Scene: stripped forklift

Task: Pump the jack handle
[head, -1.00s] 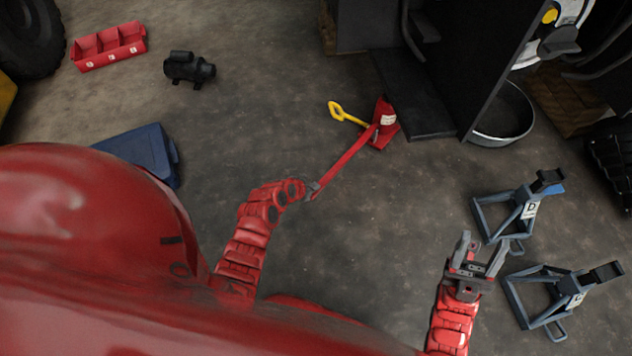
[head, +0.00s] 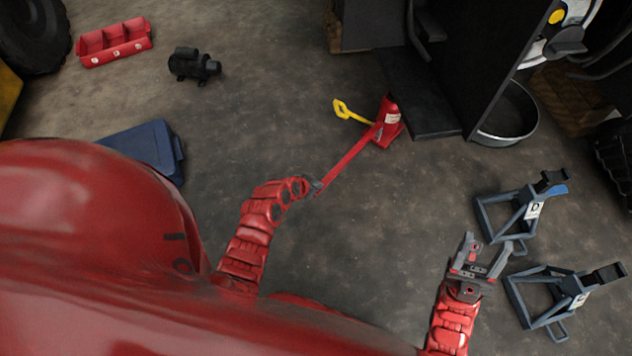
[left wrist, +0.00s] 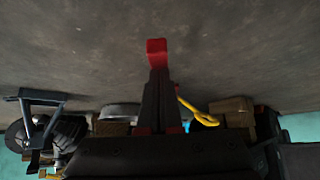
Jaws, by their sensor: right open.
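The red jack (head: 389,122) stands on the floor near the dark forklift body. Its long red handle (head: 350,161) slopes from the jack toward my left arm. My left gripper (head: 317,187) is at the handle's free end, mostly hidden by my own wrist. In the left wrist view, my left gripper's dark fingers (left wrist: 158,88) are together, with the red handle end (left wrist: 157,47) showing at their tips. My right gripper (head: 483,250) is open and empty, beside the jack stands and well away from the jack.
Two blue-grey jack stands (head: 518,210) (head: 550,292) are at the right. A yellow handled piece (head: 349,111) is beside the jack. A round pan (head: 508,118) lies by the forklift. A blue case (head: 147,147), dark motor (head: 192,65) and red bin (head: 114,43) are left. The middle floor is clear.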

